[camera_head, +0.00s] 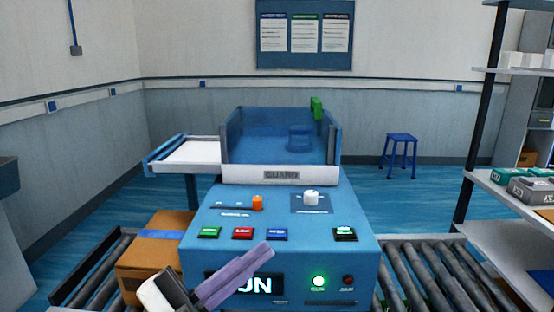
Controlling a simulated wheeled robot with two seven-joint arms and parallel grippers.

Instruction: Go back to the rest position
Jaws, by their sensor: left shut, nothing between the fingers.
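My left gripper (262,254) reaches in from the bottom edge, left of centre, with its purple-grey fingers pointing up and to the right. The fingers are shut with nothing between them. They lie in front of the lit display (262,285) on the blue machine (330,255) and hide part of its text. I cannot tell the exact gap between fingers and panel. My right gripper is not in view.
The machine panel carries an orange knob (257,202), a white knob (311,198) and several coloured buttons. A cardboard box (150,262) sits on the left rollers. More rollers (430,275) run right. A shelf rack (500,190) stands at right.

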